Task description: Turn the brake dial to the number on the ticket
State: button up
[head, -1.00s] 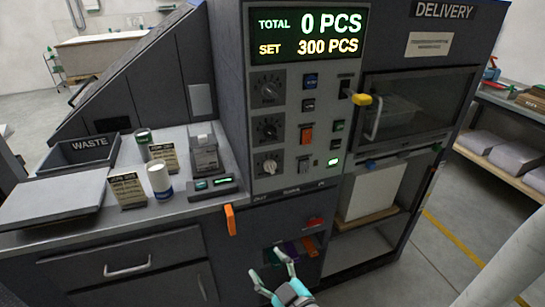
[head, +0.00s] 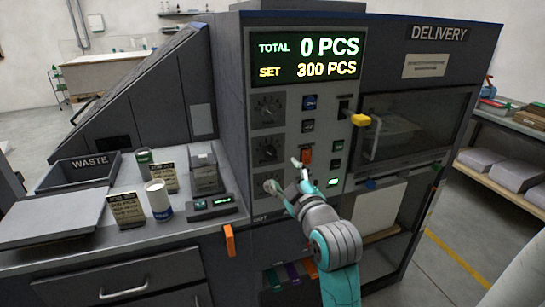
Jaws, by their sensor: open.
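Two printed tickets, a front ticket (head: 126,210) and a back ticket (head: 163,178), stand on the counter; the front one seems to read 300 PCS.
A display (head: 306,57) reads TOTAL 0 PCS, SET 300 PCS.

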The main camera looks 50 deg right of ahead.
aim_at(272, 155)
jog(key=x, duration=1)
jog(key=shift+w+f, duration=0.1)
jog(key=shift+w, duration=0.1)
jog(key=shift+c, duration=0.3)
jog(key=c, duration=1.1)
